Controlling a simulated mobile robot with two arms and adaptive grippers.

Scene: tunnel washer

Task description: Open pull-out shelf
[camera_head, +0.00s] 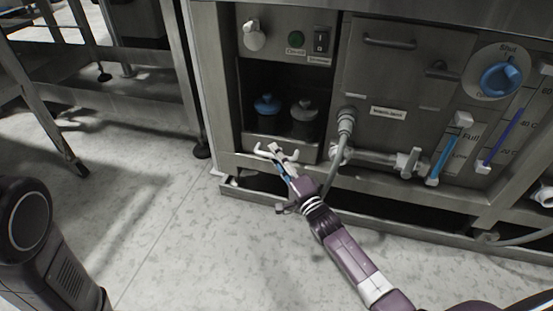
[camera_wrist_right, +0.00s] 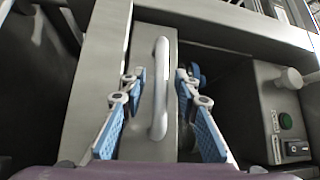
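The pull-out shelf (camera_head: 309,154) is a low metal front below a dark recess in the washer's cabinet. It appears flush with the cabinet. Its pale bar handle (camera_head: 262,149) also shows in the right wrist view (camera_wrist_right: 160,88). My right gripper (camera_head: 279,163) is at the handle. In the right wrist view my open right gripper (camera_wrist_right: 160,76) has one blue-padded finger on each side of the handle, with visible gaps. Contact cannot be seen in the head view. My left gripper is out of view; only part of my left arm shows at the lower left.
Two dark containers, one blue-capped (camera_head: 267,105) and one grey-capped (camera_head: 304,112), stand in the recess. A hose (camera_head: 338,166) and a pipe valve (camera_head: 408,161) are right of the shelf. A metal rail (camera_head: 262,195) runs below. Floor in front is clear.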

